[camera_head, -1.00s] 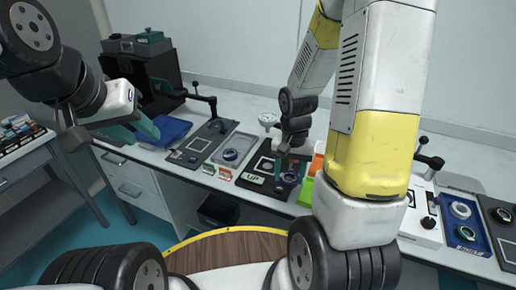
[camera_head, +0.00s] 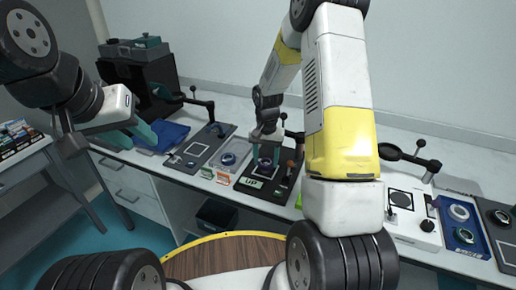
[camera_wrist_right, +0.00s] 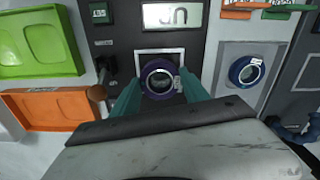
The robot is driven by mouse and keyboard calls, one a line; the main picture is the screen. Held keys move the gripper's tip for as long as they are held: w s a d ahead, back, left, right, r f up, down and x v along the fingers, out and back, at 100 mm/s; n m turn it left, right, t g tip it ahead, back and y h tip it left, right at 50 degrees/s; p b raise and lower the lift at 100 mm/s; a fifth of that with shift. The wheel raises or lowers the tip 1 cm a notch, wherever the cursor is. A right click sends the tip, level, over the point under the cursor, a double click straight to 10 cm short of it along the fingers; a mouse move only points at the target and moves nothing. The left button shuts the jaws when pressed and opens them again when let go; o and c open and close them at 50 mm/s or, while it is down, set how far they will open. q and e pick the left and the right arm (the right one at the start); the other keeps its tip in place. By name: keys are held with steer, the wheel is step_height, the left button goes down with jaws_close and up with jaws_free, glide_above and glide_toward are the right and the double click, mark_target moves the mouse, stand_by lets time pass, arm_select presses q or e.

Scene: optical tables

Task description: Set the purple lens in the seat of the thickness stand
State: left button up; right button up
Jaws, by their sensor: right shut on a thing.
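The purple lens (camera_wrist_right: 161,80) is a dark ring with a clear centre and a small white label. My right gripper (camera_wrist_right: 160,84) is shut on it, one teal finger on each side. In the head view my right gripper (camera_head: 265,160) is low over a black plate (camera_head: 245,172) marked "UP". In the wrist view the lens overlaps the lower part of a white square outline on this plate. I cannot tell whether the lens touches the plate, or whether this is the thickness stand. My left gripper (camera_head: 135,133) is open and empty, raised at the left.
A blue lens (camera_wrist_right: 246,70) sits in a grey tray beside the black plate. Green (camera_wrist_right: 40,42) and orange (camera_wrist_right: 48,110) trays lie on the other side. A knob (camera_wrist_right: 98,92) stands close to the gripper. A white device (camera_head: 412,222) and blue tray (camera_head: 463,240) are farther right.

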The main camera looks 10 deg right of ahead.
steer(key=shift+f, duration=0.35)
steer(key=shift+f, duration=0.55)
steer(key=o, duration=1.6)
steer(key=shift+c, duration=0.2)
